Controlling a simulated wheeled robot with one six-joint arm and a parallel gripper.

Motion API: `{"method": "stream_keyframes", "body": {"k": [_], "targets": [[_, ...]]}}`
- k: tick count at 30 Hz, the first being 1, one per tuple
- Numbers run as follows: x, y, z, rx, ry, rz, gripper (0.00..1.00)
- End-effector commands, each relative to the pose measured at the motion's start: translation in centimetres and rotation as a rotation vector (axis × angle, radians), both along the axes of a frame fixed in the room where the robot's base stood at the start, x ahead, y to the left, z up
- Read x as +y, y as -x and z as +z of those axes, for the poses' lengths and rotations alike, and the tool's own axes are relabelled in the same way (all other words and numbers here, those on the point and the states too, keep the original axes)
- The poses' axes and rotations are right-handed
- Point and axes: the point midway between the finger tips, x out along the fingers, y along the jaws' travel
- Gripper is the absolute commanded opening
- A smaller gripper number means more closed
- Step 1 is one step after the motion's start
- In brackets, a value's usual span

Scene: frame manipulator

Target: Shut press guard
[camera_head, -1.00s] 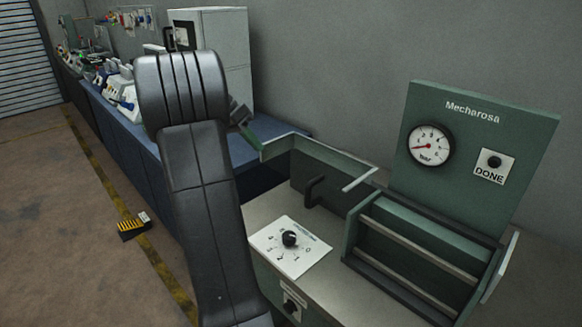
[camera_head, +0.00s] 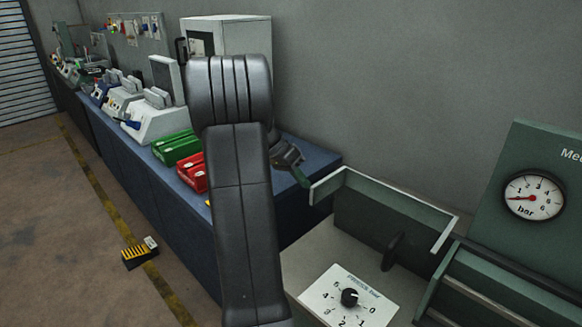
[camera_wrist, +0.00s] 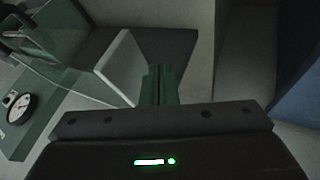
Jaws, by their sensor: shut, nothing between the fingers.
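The press guard (camera_head: 385,207) is a dark green panel frame with pale edges and a black handle (camera_head: 392,250). It stands out to the left of the press body (camera_head: 553,225), swung open. My gripper (camera_head: 302,177) is shut and empty, beside the guard's far left end; I cannot tell whether it touches. In the wrist view, the closed green fingertips (camera_wrist: 158,84) sit just right of a pale guard panel (camera_wrist: 122,68). My arm hides part of the bench behind it.
A pressure gauge (camera_head: 533,197) is on the press back panel. A dial plate (camera_head: 349,297) lies on the press top. A blue bench (camera_head: 165,185) with red and green boxes and several devices runs along the wall. A yellow-black block (camera_head: 139,253) lies on the floor.

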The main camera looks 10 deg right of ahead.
Motion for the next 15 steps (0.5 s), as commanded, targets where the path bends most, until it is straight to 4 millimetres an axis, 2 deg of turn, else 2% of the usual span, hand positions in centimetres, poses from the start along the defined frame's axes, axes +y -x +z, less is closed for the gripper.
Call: {"method": "stream_keyframes", "body": {"k": [6, 15], "targets": [[-1.2, 1.6, 0.1, 0.0, 0.0, 0.0, 0.0], [-1.4, 1.9, 0.0, 0.0, 0.0, 0.0, 0.0]]}}
